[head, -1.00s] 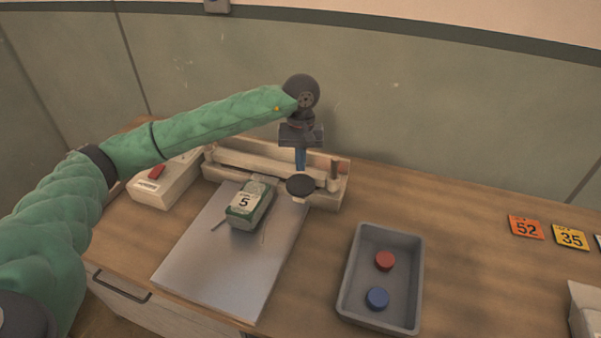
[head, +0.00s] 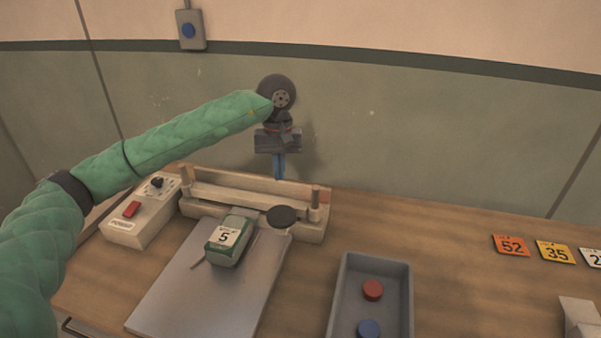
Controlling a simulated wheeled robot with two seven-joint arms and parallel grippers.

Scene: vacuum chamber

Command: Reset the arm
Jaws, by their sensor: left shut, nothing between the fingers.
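My left arm (head: 165,140), in a green quilted sleeve, reaches in from the left side of the head view. My left gripper (head: 279,168), with blue fingers, points down at the back of the bench, in front of the green wall. Its fingers are shut with nothing between them. It appears to be above the wooden-framed unit (head: 310,226) and apart from it. My right gripper is not in view.
A green-and-white pack marked 5 (head: 226,238) sits on a metal plate (head: 190,300), near a black disc (head: 282,216). A control box (head: 135,225) stands left. A grey tray (head: 345,300) holds red (head: 373,290) and blue (head: 368,328) discs. Number tags (head: 511,246) lie right.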

